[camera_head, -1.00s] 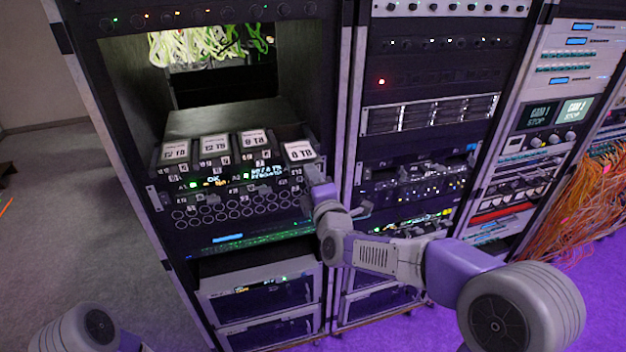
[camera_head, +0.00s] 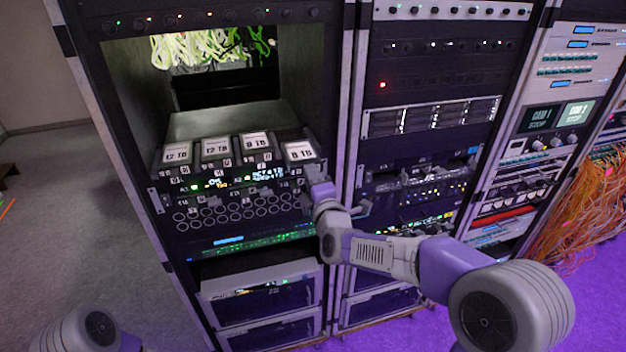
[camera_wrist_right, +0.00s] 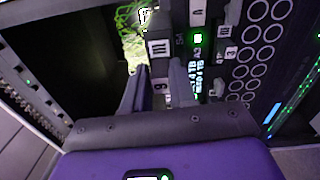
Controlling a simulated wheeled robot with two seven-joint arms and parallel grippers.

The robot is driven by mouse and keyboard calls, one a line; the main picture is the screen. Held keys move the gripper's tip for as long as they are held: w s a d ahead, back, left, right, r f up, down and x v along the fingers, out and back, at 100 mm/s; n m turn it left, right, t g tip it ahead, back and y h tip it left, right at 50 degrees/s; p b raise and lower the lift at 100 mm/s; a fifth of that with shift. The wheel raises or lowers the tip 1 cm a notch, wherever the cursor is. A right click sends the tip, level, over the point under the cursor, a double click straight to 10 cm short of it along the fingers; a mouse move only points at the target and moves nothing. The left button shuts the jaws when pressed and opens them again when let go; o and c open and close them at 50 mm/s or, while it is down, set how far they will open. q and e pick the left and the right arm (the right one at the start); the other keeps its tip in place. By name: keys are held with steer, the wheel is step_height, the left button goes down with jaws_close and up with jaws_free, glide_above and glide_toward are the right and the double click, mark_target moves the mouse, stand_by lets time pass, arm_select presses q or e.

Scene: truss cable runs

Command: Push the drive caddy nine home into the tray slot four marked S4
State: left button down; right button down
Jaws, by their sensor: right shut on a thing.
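The held drive caddy (camera_head: 300,151), with a white 8 TB label on top, is at the right end of the row of caddies in the open rack bay. The slot tray (camera_head: 240,181) lies under the row. The caddy's far end and the slot opening are hidden, so I cannot tell its depth. My left gripper is out of view.
Three other labelled caddies (camera_head: 216,148) stand to the left in the tray. A rack post (camera_head: 343,120) rises close on the right of my right gripper. A panel of round ports (camera_head: 235,208) is below. Cables (camera_head: 210,46) hang at the back of the bay.

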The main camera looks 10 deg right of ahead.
mark_target(302, 158)
steer(key=shift+w, duration=0.8)
steer(key=shift+w, duration=0.1)
steer(key=shift+w+a+p, duration=0.1)
steer(key=shift+w+p, duration=0.5)
steer(key=shift+w, duration=2.4)
steer(key=shift+w+r, duration=0.1)
steer(key=shift+w, duration=0.05)
steer(key=shift+w, duration=0.5)
steer(key=c, duration=0.8)
jaws_free()
steer(key=shift+c, duration=0.2)
steer(key=shift+f, duration=0.2)
steer(key=shift+s+b, duration=0.35)
steer(key=shift+s, duration=3.5)
